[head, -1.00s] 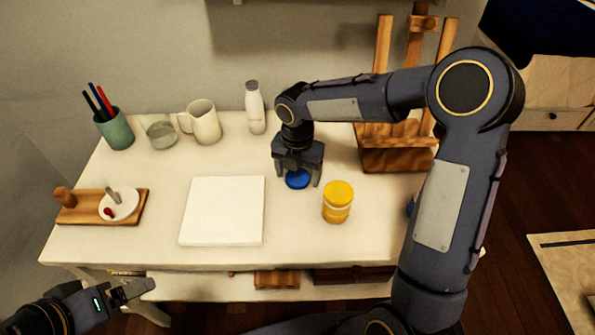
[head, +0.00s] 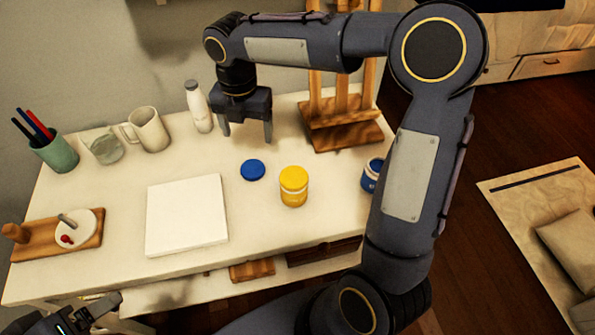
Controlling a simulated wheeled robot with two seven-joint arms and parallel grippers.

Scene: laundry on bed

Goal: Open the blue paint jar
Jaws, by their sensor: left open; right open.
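The blue paint jar (head: 371,178) stands on the right side of the table, partly hidden behind my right arm; its top is hard to make out. A round blue lid (head: 252,169) lies flat on the tabletop, apart from the jar, left of the yellow jar (head: 293,187), whose yellow lid is on. My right gripper (head: 246,135) is open and empty, pointing down above the table behind the blue lid. My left gripper (head: 104,310) is open at the bottom left, below the table's front edge and only partly in view.
A white pad (head: 187,216) lies at the front middle. A wooden tray (head: 88,238) with a small white dish is at the left. A pen cup (head: 55,153), glass (head: 103,146), mug (head: 148,129) and white bottle (head: 198,108) line the back. A wooden easel (head: 342,136) stands back right.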

